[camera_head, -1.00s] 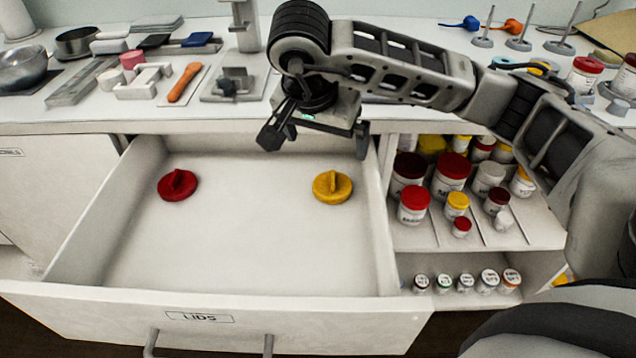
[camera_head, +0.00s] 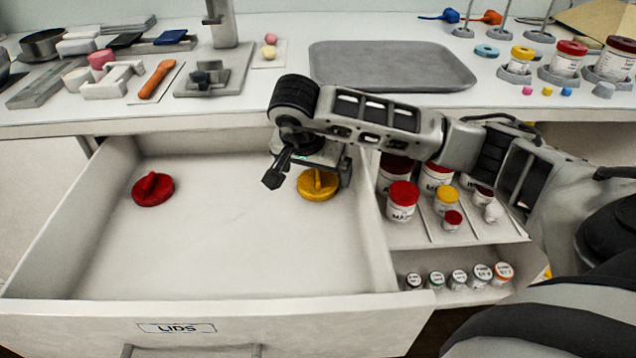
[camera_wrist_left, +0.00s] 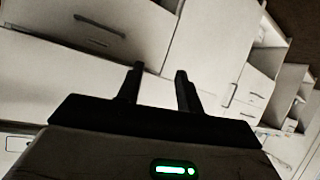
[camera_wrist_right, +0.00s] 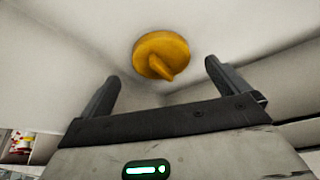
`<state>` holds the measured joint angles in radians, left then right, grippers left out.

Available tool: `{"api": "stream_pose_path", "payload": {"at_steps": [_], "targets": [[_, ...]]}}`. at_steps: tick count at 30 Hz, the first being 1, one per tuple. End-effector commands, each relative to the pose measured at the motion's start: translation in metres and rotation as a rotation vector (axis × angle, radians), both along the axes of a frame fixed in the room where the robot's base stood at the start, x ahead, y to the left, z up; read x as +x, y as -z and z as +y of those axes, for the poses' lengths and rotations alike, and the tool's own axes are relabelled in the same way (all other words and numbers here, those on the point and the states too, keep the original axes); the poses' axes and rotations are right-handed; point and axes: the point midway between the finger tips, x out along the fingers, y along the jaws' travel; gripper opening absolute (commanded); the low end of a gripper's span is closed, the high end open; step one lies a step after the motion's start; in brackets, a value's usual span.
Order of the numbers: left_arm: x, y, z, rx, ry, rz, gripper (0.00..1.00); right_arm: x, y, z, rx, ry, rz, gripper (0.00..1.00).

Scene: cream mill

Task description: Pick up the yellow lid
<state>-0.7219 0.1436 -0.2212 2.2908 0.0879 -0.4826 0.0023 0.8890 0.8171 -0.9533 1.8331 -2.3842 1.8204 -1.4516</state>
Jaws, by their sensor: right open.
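The yellow lid (camera_head: 318,186) is a round disc with a raised grip bar, lying on the floor of the open drawer marked LIDS (camera_head: 178,328), near its right side. In the right wrist view the yellow lid (camera_wrist_right: 162,54) shows ahead of and between the fingertips, apart from them. My right gripper (camera_head: 309,178) is open and empty, hanging over the drawer just above the lid and hiding its upper edge in the head view. My left gripper (camera_wrist_left: 159,80) shows only in the left wrist view, with its two fingers apart and nothing between them, facing cabinet fronts.
A red lid (camera_head: 153,189) lies at the drawer's left. Shelves with jars, including a red-capped jar (camera_head: 403,200), stand right of the drawer wall. A grey tray (camera_head: 392,66) lies on the counter behind. The drawer's middle is clear.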

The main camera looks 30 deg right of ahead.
Motion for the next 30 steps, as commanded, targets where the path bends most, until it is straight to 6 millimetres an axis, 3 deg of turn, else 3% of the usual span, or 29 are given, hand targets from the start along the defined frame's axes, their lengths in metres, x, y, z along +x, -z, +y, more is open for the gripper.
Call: {"api": "stream_pose_path", "payload": {"at_steps": [6, 15, 20, 30], "targets": [[-0.002, 0.004, 0.0, 0.004, 0.003, 0.005, 0.36, 0.008, 0.03, -0.009, 0.001, 0.001, 0.003, 1.0], [-0.003, 0.004, 0.0, 0.003, 0.005, 0.006, 0.36, 0.009, 0.034, -0.011, 0.0, 0.0, 0.0, 1.0], [-0.003, 0.004, -0.001, 0.003, 0.005, 0.005, 0.36, 0.009, 0.034, -0.011, 0.0, 0.0, 0.0, 0.58], [-0.002, 0.003, -0.001, 0.003, 0.005, 0.002, 0.36, 0.009, 0.033, -0.011, 0.0, 0.0, 0.0, 0.55]]}}
